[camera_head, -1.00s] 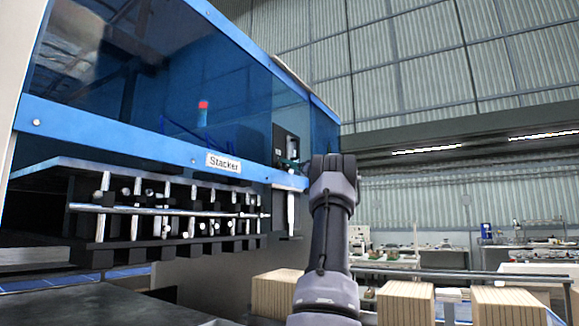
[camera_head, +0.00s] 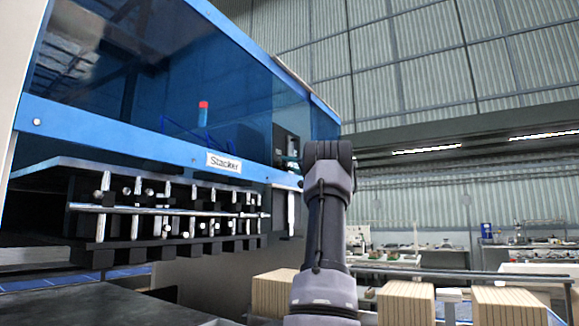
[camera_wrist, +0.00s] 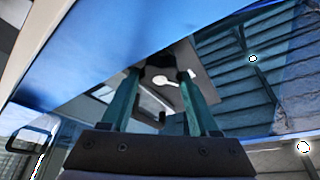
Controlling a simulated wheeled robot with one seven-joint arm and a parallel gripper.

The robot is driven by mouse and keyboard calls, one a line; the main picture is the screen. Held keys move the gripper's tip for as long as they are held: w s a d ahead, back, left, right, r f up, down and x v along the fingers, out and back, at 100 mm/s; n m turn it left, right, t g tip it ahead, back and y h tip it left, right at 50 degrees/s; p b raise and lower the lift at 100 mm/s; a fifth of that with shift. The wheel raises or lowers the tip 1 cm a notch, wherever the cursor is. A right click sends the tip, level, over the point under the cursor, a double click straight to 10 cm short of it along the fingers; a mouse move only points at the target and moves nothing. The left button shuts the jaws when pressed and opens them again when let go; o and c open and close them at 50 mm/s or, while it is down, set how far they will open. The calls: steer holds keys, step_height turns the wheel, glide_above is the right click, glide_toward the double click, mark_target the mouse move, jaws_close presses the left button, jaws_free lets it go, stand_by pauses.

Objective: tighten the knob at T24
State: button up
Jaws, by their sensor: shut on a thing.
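The knob (camera_wrist: 160,59) is a small dark round piece on a grey panel, seen in the wrist view between my teal fingertips. My gripper (camera_wrist: 159,73) is shut on it, one finger on each side. The fingers partly hide its sides. The knob cannot be made out there, and no T24 mark is readable.
The blue machine labelled Stacker (camera_head: 224,163) fills the left, with a row of rods and a long bar (camera_head: 165,211) below. Stacks of tan boards (camera_head: 405,303) stand at the lower right. Workbenches line the back. The air right of my arm is open.

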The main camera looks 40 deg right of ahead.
steer(key=shift+d+f+m+h, duration=0.15)
steer(key=shift+m+h, duration=0.25)
steer(key=shift+m, duration=0.2)
steer(key=o, duration=1.4)
steer(key=shift+s, duration=0.1)
